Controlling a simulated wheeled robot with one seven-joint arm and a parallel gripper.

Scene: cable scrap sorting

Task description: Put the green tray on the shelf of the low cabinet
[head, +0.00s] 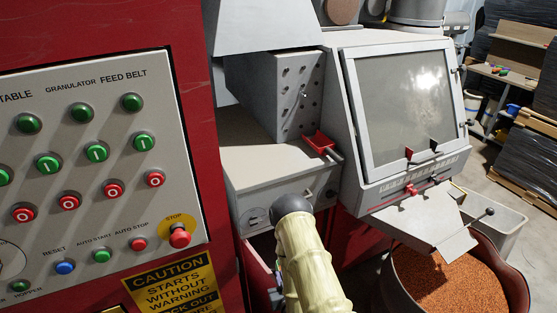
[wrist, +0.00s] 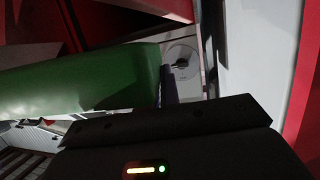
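The green tray (wrist: 80,80) fills the left and middle of the wrist view, close in front of my gripper, with its right end beside a dark finger (wrist: 172,88). My gripper (wrist: 168,92) appears shut on this end of the tray; the other finger is hidden behind it. In the head view my pale arm reaches down in front of the grey machine, and neither the gripper nor the tray can be made out. The low cabinet's red opening (head: 262,262) shows partly beside the arm; its shelf is hidden.
A grey machine with a glass window (head: 405,100) is on the right, above a round bin of orange granules (head: 450,285).

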